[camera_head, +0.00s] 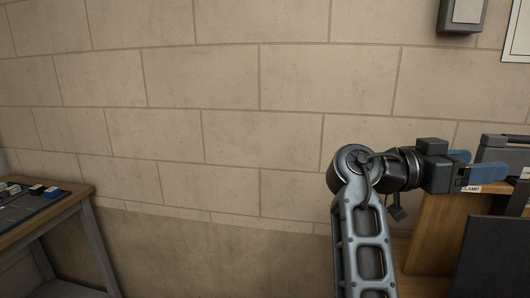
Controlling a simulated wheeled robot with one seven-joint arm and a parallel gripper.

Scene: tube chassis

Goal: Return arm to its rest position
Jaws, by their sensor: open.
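My arm rises from the bottom right of the head view, and its wrist bends to the right. My gripper (471,167) has two blue fingers that point right and stand apart with a gap between them. No held object shows between them. The gripper is in front of or above the wooden cabinet (436,232) at the right. I cannot tell how far it is from the cabinet or the things on it.
A wooden table (62,216) with a dark tray (40,206) of small parts is at the left. A block wall (220,100) fills the back. The middle is clear.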

